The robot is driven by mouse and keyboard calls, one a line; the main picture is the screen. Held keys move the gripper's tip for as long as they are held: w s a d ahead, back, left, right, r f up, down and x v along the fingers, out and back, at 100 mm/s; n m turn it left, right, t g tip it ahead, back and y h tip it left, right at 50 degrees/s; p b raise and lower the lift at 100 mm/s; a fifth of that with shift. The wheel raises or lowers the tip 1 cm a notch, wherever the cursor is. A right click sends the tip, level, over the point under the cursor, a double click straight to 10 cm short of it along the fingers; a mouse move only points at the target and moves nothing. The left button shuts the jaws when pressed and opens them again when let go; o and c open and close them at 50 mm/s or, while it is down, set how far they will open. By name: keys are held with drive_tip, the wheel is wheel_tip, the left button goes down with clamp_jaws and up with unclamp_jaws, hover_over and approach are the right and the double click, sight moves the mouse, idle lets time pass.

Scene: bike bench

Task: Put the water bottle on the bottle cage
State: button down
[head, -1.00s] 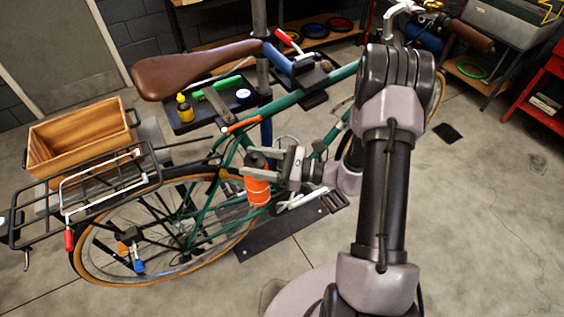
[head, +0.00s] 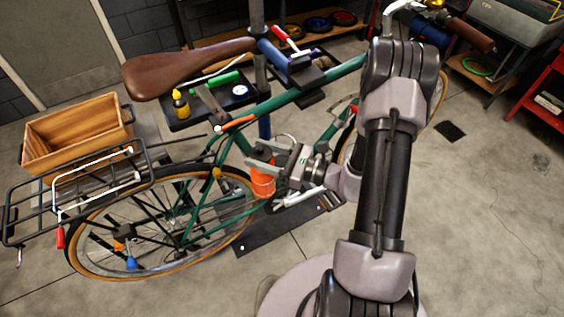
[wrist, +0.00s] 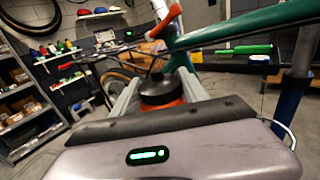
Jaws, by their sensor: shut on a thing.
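The water bottle (head: 263,184) is orange with a black cap. It is in my gripper (head: 264,165), whose fingers are closed on its upper part. In the wrist view the black cap (wrist: 160,88) and some orange show between the two grey fingers. In the head view the bottle is roughly upright, beside the green bike frame (head: 315,84) and in front of the rear wheel's front edge. A pale wire loop (head: 285,140) shows just behind my gripper; I cannot tell if it is the bottle cage. The cage is otherwise not clear.
The brown saddle (head: 185,68) and a tray (head: 212,121) with small tools lie above and behind the bottle. A rear rack (head: 150,172) and wooden crate (head: 82,150) are at left. The top tube passes above my gripper.

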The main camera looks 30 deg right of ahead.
drive_tip(key=s+d+f+m+t+h+p, duration=0.1)
drive_tip(key=s+d+f+m+t+h, duration=0.1)
drive_tip(key=s+d+m+h, duration=0.3)
drive_tip(key=s+d+f+m+t+h+p, duration=0.1)
drive_tip(key=d+m+t+h, duration=0.2)
drive_tip(key=d+h, duration=0.4)
drive_tip(key=w+f+b, duration=0.1)
drive_tip(key=w+f, duration=0.1)
drive_tip(key=w, duration=0.6)
drive_tip(key=w+f+b, duration=0.2)
drive_tip(key=w, duration=0.7)
drive_tip(key=shift+w+y, duration=0.15)
drive_tip(key=shift+y, duration=0.15)
drive_tip(key=c, duration=0.6)
unclamp_jaws()
drive_tip(key=s, duration=1.2)
drive_tip(key=shift+d+r+p, duration=0.15)
drive_tip(key=shift+d+p, duration=0.05)
drive_tip(key=shift+p, duration=0.15)
